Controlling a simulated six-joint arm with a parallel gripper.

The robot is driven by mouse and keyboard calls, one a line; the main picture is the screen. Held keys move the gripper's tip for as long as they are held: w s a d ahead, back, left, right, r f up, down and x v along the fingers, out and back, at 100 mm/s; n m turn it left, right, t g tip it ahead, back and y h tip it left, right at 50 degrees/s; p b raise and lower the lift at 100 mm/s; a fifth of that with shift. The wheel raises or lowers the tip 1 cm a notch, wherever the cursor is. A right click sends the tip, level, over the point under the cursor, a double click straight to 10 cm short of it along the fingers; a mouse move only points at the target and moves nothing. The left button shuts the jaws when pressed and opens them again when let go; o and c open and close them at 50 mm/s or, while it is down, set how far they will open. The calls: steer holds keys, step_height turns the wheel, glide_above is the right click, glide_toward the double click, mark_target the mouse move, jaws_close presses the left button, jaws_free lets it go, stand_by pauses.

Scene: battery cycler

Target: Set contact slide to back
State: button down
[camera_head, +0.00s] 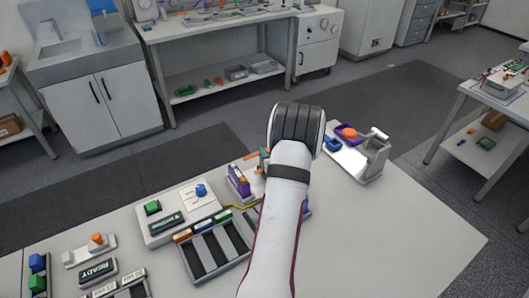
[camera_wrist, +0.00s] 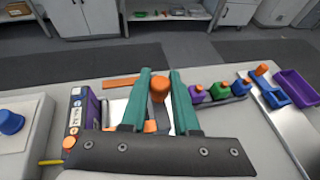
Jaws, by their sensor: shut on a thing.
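In the wrist view, the two teal fingers of my gripper (camera_wrist: 160,98) stand on either side of an upright orange knob (camera_wrist: 159,88) and are shut on it. The knob appears to be the handle of the contact slide; the slide's body below it is mostly hidden by the gripper's dark mount. A purple unit with a white label (camera_wrist: 82,115) stands just left of the fingers. It also shows in the head view (camera_head: 238,181), left of my arm. In the head view, my white arm and wrist hide the knob and most of the gripper.
Right of the fingers are purple, green (camera_wrist: 220,88) and blue blocks, then a metal fixture with a purple tray (camera_wrist: 297,88). A white panel with a blue knob (camera_wrist: 11,122) is at left. A slotted tray (camera_head: 216,252) lies left of my arm. The table's right front is clear.

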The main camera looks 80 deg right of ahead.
steer(key=shift+s+d, duration=0.5)
steer(key=c, duration=0.7)
jaws_free()
steer(key=shift+o, duration=0.2)
steer(key=v, duration=1.5)
steer(key=shift+a, duration=0.4)
steer(key=shift+r, duration=0.15)
